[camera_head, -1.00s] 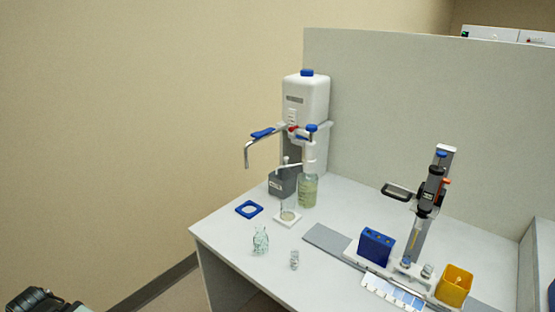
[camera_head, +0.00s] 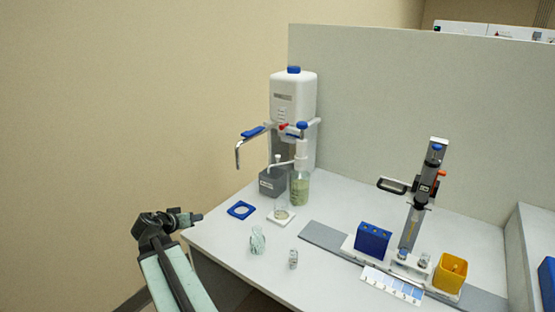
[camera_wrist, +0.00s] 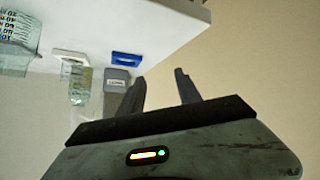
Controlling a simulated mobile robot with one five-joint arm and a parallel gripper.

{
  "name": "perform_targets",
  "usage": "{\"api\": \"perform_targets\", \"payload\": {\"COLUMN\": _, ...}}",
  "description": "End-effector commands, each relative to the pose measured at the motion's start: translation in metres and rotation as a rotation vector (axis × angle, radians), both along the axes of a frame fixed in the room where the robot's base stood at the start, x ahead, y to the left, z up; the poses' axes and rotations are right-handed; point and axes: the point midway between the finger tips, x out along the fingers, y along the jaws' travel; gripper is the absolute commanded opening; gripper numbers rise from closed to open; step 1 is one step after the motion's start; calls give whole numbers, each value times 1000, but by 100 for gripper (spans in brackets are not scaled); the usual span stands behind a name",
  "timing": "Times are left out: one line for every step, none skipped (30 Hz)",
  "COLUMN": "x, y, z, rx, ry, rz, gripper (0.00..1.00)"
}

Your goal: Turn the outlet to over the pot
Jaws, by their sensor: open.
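A white bottle-top dispenser sits on a glass bottle (camera_head: 300,187), with a thin white outlet tube (camera_head: 280,166) pointing left. A bent metal spout (camera_head: 238,155) with a blue lever juts left from the white tank behind. A small clear glass pot (camera_head: 281,210) stands on a white square pad, a little left of and in front of the bottle. My gripper (camera_head: 190,217) is at the table's left edge, apart from all of these. In the wrist view my gripper (camera_wrist: 158,75) is open, with nothing between its fingers.
A blue square frame (camera_head: 241,210) lies on the table near my gripper. A grey box (camera_head: 272,182) stands behind it. Two small glass vessels (camera_head: 257,240) (camera_head: 293,259) stand in front. A blue rack (camera_head: 373,242), a stand and a yellow cup (camera_head: 450,272) are at right.

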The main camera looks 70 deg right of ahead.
Motion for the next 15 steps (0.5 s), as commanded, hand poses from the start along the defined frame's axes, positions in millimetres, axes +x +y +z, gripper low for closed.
{"api": "perform_targets", "payload": {"x": -38, "y": -58, "z": 24, "rx": -112, "ry": -66, "rz": -92, "gripper": 40}}
{"api": "perform_targets", "payload": {"x": -59, "y": -87, "z": 40, "rx": -184, "ry": -106, "rz": -134, "gripper": 40}}
{"api": "perform_targets", "payload": {"x": -86, "y": -121, "z": 59, "rx": -270, "ry": -154, "rz": -176, "gripper": 40}}
{"api": "perform_targets", "payload": {"x": -106, "y": -142, "z": 72, "rx": -328, "ry": -184, "rz": -199, "gripper": 40}}
{"api": "perform_targets", "payload": {"x": -124, "y": -159, "z": 84, "rx": -378, "ry": -210, "rz": -214, "gripper": 40}}
{"api": "perform_targets", "payload": {"x": -146, "y": -179, "z": 98, "rx": -435, "ry": -235, "rz": -229, "gripper": 40}}
{"api": "perform_targets", "payload": {"x": -160, "y": -191, "z": 106, "rx": -469, "ry": -252, "rz": -236, "gripper": 40}}
{"api": "perform_targets", "payload": {"x": -172, "y": -200, "z": 113, "rx": -498, "ry": -265, "rz": -238, "gripper": 40}}
{"api": "perform_targets", "payload": {"x": -185, "y": -210, "z": 120, "rx": -528, "ry": -279, "rz": -240, "gripper": 40}}
{"api": "perform_targets", "payload": {"x": -193, "y": -215, "z": 124, "rx": -545, "ry": -286, "rz": -239, "gripper": 40}}
{"api": "perform_targets", "payload": {"x": -199, "y": -219, "z": 127, "rx": -558, "ry": -291, "rz": -241, "gripper": 40}}
{"api": "perform_targets", "payload": {"x": -204, "y": -223, "z": 130, "rx": -569, "ry": -297, "rz": -238, "gripper": 40}}
{"api": "perform_targets", "payload": {"x": -207, "y": -225, "z": 132, "rx": -575, "ry": -300, "rz": -238, "gripper": 40}}
{"api": "perform_targets", "payload": {"x": -209, "y": -226, "z": 133, "rx": -579, "ry": -301, "rz": -237, "gripper": 40}}
{"api": "perform_targets", "payload": {"x": -209, "y": -226, "z": 133, "rx": -582, "ry": -302, "rz": -237, "gripper": 40}}
